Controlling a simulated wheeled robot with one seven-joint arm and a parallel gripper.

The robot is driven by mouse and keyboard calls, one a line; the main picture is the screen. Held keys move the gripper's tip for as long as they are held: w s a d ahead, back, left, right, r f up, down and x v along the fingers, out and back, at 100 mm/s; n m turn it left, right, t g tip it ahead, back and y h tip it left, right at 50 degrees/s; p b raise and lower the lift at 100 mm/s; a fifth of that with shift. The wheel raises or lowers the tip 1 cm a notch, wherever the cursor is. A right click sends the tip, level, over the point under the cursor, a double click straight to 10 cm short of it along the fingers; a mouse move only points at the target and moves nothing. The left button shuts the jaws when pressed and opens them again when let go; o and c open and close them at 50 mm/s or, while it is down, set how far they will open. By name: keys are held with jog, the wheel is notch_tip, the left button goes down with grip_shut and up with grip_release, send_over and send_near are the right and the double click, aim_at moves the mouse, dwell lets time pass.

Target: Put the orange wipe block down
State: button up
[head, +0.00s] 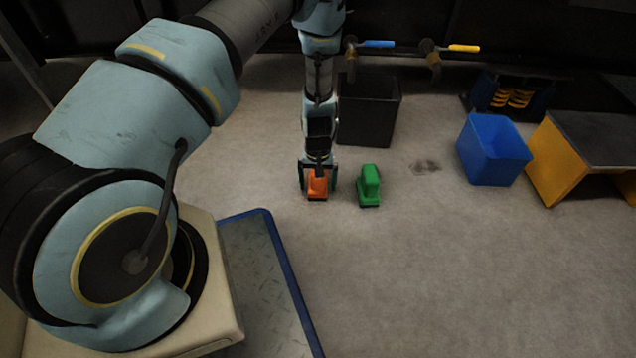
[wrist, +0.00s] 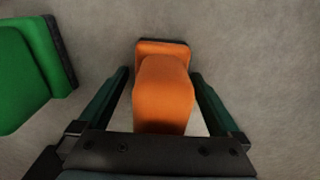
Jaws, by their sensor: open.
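The orange wipe block (head: 317,186) rests upright on the grey floor, as far as the head view shows. In the wrist view the orange wipe block (wrist: 164,90) lies between the two fingers, with a gap on each side. My gripper (head: 318,182) is low over the block, its fingers straddling it. In the wrist view my gripper (wrist: 162,88) is open and its fingers do not touch the block. The block's near end is partly hidden by the gripper's palm.
A green block (head: 369,186) stands just right of the orange one; it also shows in the wrist view (wrist: 25,70). A black bin (head: 370,112) is behind. A blue bin (head: 492,152) and a yellow-sided bench (head: 555,165) stand at the right. A dark stain (head: 425,167) marks the floor. Front floor is clear.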

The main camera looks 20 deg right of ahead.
notch_tip(320, 180, up, 12)
jog(key=p, duration=0.6)
jog(key=shift+r, duration=0.15)
jog(key=shift+r, duration=0.1)
jog(key=w+a+r+n, duration=0.1)
jog(key=w+a+r, duration=0.1)
jog(key=a+r, duration=0.3)
jog(key=w+a+r, duration=0.2)
jog(key=r, duration=0.5)
jog(key=s+a+r+n, duration=0.1)
jog(key=s+a+r, duration=0.3)
jog(key=a+r, duration=0.6)
jog(key=s+a+r+n+t, duration=0.1)
jog(key=s+a+r, duration=0.3)
jog(key=a+r, duration=0.6)
jog(key=a, duration=0.3)
jog(key=shift+n+t, duration=0.3)
jog(key=shift+n, duration=0.1)
jog(key=shift+a+r, duration=0.1)
notch_tip(320, 180, up, 46)
jog(key=p, duration=4.6)
jog(key=shift+f, duration=0.2)
